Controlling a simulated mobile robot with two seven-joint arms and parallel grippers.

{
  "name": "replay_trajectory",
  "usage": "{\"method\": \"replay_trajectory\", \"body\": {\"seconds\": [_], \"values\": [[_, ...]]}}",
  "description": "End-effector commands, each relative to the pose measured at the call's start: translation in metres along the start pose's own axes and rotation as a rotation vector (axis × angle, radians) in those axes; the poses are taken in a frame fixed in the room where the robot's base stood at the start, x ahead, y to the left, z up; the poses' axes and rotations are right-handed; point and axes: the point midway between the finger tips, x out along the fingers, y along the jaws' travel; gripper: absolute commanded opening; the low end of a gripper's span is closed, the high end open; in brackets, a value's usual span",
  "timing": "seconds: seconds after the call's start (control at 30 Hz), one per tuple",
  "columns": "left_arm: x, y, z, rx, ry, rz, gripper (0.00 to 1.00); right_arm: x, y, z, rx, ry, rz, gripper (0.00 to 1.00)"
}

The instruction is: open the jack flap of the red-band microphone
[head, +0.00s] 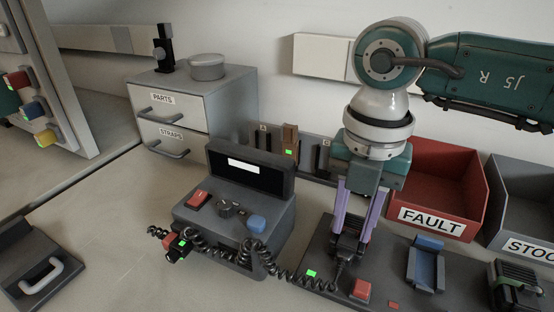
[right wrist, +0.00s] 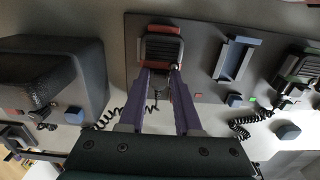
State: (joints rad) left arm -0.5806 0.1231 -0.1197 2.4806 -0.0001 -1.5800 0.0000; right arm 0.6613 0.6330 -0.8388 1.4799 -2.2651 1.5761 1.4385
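The dark microphone with a red band (right wrist: 162,29) stands on the dark panel in the right wrist view. In the head view it is largely hidden by my right gripper (head: 350,238), which points straight down over it. In the right wrist view my right gripper (right wrist: 160,72) has its purple fingers apart, with the tips at the microphone's near end. I see no clear contact, and I cannot make out the jack flap. A coiled cord runs beside it. My left gripper is not in view.
The blue cradle (head: 427,262) and a green-marked unit (head: 518,287) are to the right. A red block (head: 361,289) sits in front. The base radio (head: 236,212) is to the left. The red FAULT bin (head: 432,190) and grey bin (head: 525,205) stand behind.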

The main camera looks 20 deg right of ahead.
Motion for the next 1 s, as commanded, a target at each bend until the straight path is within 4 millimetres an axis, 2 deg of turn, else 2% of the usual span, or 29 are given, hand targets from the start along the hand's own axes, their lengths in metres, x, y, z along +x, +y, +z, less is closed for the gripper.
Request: {"method": "replay_trajectory", "body": {"seconds": [0.03,0.2,0.73,1.0], "values": [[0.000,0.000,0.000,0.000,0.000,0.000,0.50,0.000,0.000,0.000,0.000,0.000,0.000,0.20],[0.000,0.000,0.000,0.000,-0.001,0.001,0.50,0.000,0.000,0.000,0.000,0.000,0.000,0.01],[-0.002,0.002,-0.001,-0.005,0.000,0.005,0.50,-0.001,0.000,-0.001,0.000,-0.012,-0.001,0.00],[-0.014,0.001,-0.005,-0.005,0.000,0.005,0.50,-0.005,0.000,-0.005,-0.004,-0.124,-0.001,0.00]]}}
